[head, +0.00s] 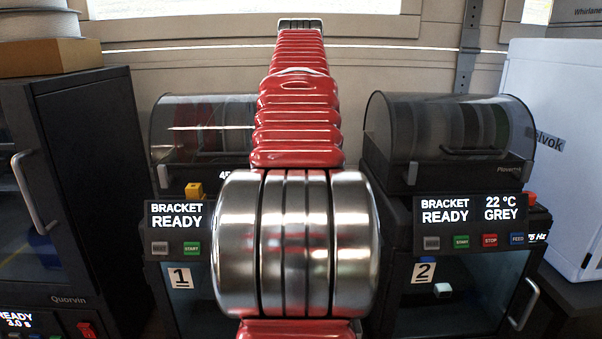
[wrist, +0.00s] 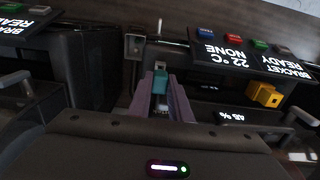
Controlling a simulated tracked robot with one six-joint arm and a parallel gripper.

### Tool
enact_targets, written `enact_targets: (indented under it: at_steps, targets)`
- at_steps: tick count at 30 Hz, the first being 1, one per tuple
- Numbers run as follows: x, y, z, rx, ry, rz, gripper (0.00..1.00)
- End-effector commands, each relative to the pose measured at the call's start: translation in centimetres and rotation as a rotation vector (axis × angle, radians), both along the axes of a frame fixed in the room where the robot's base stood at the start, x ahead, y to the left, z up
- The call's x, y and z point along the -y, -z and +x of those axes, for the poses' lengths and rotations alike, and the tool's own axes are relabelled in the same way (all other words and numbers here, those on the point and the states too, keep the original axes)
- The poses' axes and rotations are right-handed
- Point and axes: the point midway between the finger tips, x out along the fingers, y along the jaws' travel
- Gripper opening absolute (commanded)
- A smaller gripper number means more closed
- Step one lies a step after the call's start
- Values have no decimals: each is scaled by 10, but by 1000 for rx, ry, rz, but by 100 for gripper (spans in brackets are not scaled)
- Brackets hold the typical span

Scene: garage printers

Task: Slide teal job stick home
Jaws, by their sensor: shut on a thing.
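The teal job stick (wrist: 160,77) is between the two purple-grey fingers of my gripper (wrist: 160,84) in the wrist view. My gripper is shut on it near the fingertips. The stick points away from the wrist, toward the dark side of a printer housing. I cannot tell whether its far end touches or enters anything. In the head view my own red and metal arm covers the middle, so the gripper and stick are hidden there.
Printer 1 (head: 181,275) and printer 2 (head: 447,292) stand either side of my arm, both displays reading BRACKET READY. A yellow block (head: 194,189) sits above printer 1's display. A dark Quorvin cabinet (head: 97,200) is at left, a white cabinet (head: 565,150) at right.

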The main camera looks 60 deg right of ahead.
Motion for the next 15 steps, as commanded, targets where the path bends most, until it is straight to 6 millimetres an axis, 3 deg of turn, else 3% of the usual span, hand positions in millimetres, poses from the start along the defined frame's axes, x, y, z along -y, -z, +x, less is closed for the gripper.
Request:
enact_targets:
  at_steps: [15]
  targets:
    - [0, 4, 0, 0, 0, 0, 0]
